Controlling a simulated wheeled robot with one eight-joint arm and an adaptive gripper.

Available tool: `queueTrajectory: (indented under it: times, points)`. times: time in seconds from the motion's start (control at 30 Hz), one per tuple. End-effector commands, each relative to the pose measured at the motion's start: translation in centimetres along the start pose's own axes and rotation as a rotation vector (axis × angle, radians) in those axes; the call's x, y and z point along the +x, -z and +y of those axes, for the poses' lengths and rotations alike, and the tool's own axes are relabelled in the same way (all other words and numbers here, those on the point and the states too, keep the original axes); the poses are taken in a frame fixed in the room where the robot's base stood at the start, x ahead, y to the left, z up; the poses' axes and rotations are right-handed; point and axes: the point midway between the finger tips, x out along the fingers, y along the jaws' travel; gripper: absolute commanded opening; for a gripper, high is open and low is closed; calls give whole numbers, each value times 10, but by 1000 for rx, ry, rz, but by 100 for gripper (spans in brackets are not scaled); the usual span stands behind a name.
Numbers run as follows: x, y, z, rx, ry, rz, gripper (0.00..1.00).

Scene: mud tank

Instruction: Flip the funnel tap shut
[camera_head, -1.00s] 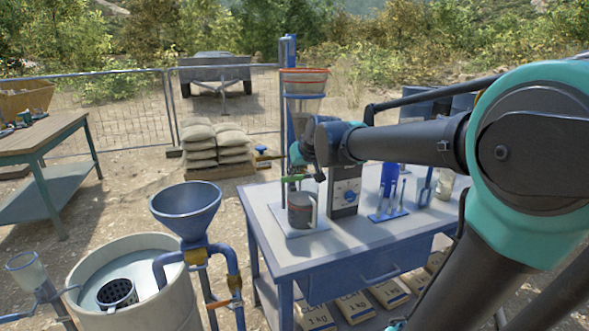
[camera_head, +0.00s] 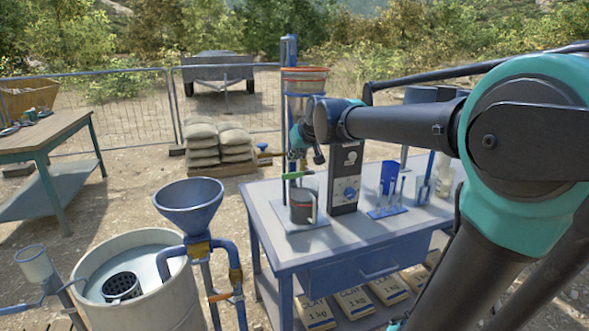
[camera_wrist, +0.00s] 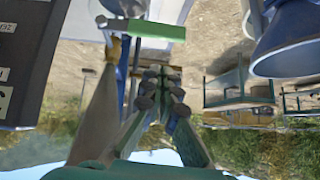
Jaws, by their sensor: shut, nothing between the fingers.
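A tall funnel (camera_head: 305,78) with a red band stands on a blue post at the back of the blue-framed table. A green tap lever (camera_head: 298,175) lies roughly level below it, above a measuring jug (camera_head: 302,207). The lever also shows as a green bar at the top of the wrist view (camera_wrist: 157,30). My gripper (camera_head: 294,158) is just above the lever in the head view, apparently apart from it. Its fingers (camera_wrist: 161,76) are closed together and empty in the wrist view. My wrist partly hides the funnel's lower part.
A dark instrument box (camera_head: 345,185) stands right of the jug, close to my arm. A blue tool rack (camera_head: 388,211) is farther right. A separate blue funnel (camera_head: 188,205) with piping stands left by the round tank (camera_head: 150,300).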

Motion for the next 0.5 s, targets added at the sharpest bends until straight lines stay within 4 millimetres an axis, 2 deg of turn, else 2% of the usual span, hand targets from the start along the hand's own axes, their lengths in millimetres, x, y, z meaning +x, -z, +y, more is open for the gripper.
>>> queueTrajectory:
  times: [0.3, 0.5]
  points:
    - [-61, -2, -4, 0, 0, 0, 0]
    - [-89, -2, -5, 0, 0, 0, 0]
